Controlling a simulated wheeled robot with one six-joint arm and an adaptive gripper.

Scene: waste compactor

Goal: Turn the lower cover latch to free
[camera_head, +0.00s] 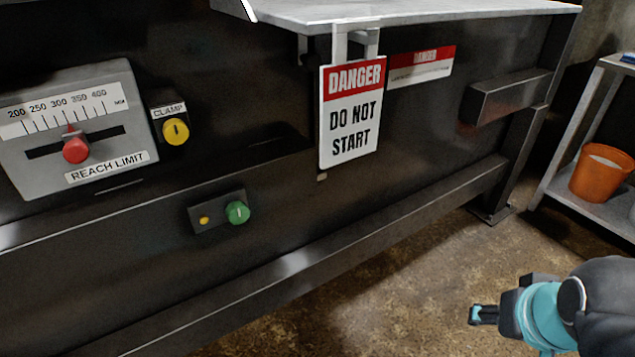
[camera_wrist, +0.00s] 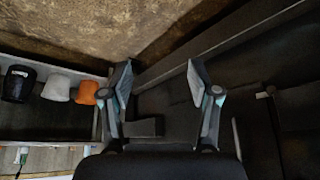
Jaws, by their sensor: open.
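I cannot make out the lower cover latch for certain in either view. The dark machine front (camera_head: 290,220) fills most of the head view, with a yellow knob marked CLAMP (camera_head: 176,132) at the left. My gripper (camera_head: 484,315) is at the lower right of the head view, out in front of the machine and apart from it. In the wrist view my gripper (camera_wrist: 158,68) has its two fingers spread, with nothing held between them.
A REACH LIMIT slider (camera_head: 76,150) and a green button (camera_head: 237,212) are on the machine front. A DANGER sign (camera_head: 351,118) hangs below a metal ledge (camera_head: 400,12). A shelf (camera_head: 590,205) with an orange bucket (camera_head: 602,172) stands at the right. Floor (camera_head: 420,280) is clear.

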